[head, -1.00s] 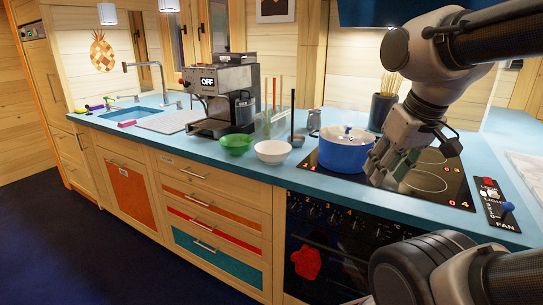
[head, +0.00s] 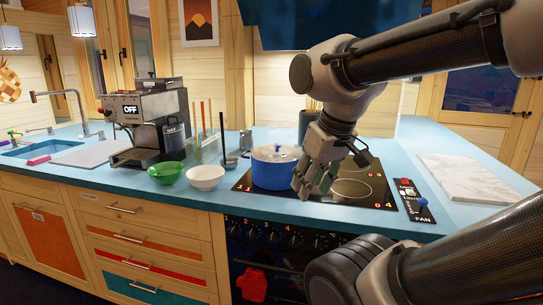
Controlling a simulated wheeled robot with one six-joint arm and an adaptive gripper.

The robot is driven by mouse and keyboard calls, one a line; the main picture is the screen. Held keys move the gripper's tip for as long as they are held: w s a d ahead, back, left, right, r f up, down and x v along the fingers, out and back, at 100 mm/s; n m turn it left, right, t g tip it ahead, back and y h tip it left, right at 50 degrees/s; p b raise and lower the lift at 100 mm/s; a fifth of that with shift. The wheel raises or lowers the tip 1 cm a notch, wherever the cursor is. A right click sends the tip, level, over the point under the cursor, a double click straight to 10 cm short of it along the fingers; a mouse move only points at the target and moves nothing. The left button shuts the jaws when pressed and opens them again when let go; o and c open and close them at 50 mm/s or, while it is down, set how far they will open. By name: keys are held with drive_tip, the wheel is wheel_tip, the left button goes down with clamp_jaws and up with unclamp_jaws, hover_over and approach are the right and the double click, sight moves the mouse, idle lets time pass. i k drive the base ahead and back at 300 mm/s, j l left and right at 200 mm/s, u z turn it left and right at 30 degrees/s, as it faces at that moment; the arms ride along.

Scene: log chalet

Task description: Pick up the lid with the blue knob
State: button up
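A blue pot (head: 270,174) stands on the left part of the black cooktop. A pale lid (head: 274,154) lies on top of it, and its knob is small and its colour is hard to tell. My gripper (head: 316,190) points down over the cooktop just right of the pot, in front of its right edge in the picture. The fingers look spread, but how far apart they are is hard to see. Nothing is visibly held, and the lid rests on the pot.
A green bowl (head: 166,173), a white bowl (head: 205,178) and a coffee machine (head: 148,120) stand left of the pot. A fan control panel (head: 413,200) and a marble board (head: 470,178) are to the right. The blue counter (head: 335,214) is clear along its front edge.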

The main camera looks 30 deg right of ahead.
sight(284, 154)
drive_tip(key=z, duration=1.15)
drive_tip(key=i+j+z, duration=0.1)
drive_tip(key=j, duration=0.3)
drive_tip(key=i+j, duration=0.2)
drive_tip(key=j, duration=0.15)
drive_tip(key=i+j+z, duration=0.15)
drive_tip(key=j, duration=0.25)
drive_tip(key=i+j, duration=0.1)
drive_tip(key=j, duration=0.3)
drive_tip(key=i+j+z, duration=0.15)
drive_tip(key=j, duration=0.25)
